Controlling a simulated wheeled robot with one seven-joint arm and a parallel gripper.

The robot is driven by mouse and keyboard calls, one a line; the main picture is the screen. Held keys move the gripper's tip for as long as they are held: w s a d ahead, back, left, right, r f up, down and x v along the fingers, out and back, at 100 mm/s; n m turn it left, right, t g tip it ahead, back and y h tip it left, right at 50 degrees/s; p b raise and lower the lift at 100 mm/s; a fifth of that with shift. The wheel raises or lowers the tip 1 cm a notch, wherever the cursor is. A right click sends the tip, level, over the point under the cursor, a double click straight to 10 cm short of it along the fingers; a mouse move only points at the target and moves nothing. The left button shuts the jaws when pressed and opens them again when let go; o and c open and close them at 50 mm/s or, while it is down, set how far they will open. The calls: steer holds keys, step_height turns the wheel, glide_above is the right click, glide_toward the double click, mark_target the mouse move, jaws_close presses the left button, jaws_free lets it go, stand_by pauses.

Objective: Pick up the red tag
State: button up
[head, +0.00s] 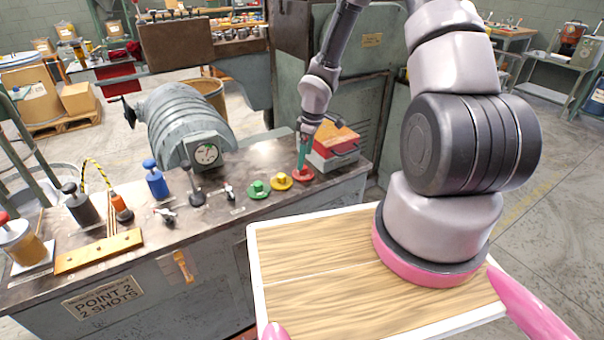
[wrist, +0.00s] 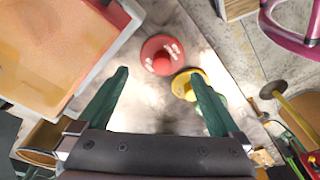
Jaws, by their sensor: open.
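The red tag (head: 303,175) is a round disc with a raised knob, lying on the dark metal bench top at its right end. In the wrist view the red tag (wrist: 161,55) shows pale lettering and lies just beyond the gap between my fingertips. My gripper (head: 303,150) points down above the red tag, with green fingers. The wrist view shows my gripper (wrist: 158,74) open and empty, its fingers apart. From these views I cannot tell the exact height above the tag.
A yellow tag (head: 281,182) lies close left of the red one, and a green tag (head: 258,190) lies further left. A grey and red box (head: 333,155) stands close to the right of my gripper.

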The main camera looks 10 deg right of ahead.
steer(key=f, duration=0.5)
steer(key=shift+w+a, duration=0.1)
steer(key=shift+a, duration=0.25)
steer(key=c, duration=1.1)
step_height(320, 180, up, 23)
steer(key=shift+f, duration=0.2)
